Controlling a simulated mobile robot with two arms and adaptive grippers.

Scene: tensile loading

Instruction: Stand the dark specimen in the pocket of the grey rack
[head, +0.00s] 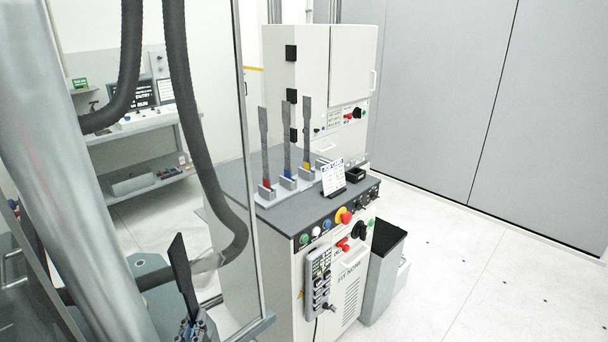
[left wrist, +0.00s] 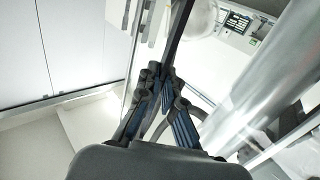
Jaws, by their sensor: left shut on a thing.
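The dark specimen (head: 182,268) is a flat, near-black bar with a wider top end. It stands slightly tilted in my left gripper (head: 197,328) at the bottom of the head view. In the left wrist view the specimen (left wrist: 181,28) rises from between the fingers of the left gripper (left wrist: 166,85), which are shut on it. The grey rack (head: 276,200) lies on the dark worktop of a white cabinet. Grey specimens (head: 264,145) stand upright in it, beside red, blue and yellow marks. The specimen is well apart from the rack. My right gripper is not in view.
A big metal column (head: 75,150), black hoses (head: 195,130) and a clear pane's frame (head: 246,150) stand in front, between gripper and worktop. A small sign (head: 333,178) stands beside the rack. A grey bin (head: 382,275) stands right of the cabinet. Right floor is clear.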

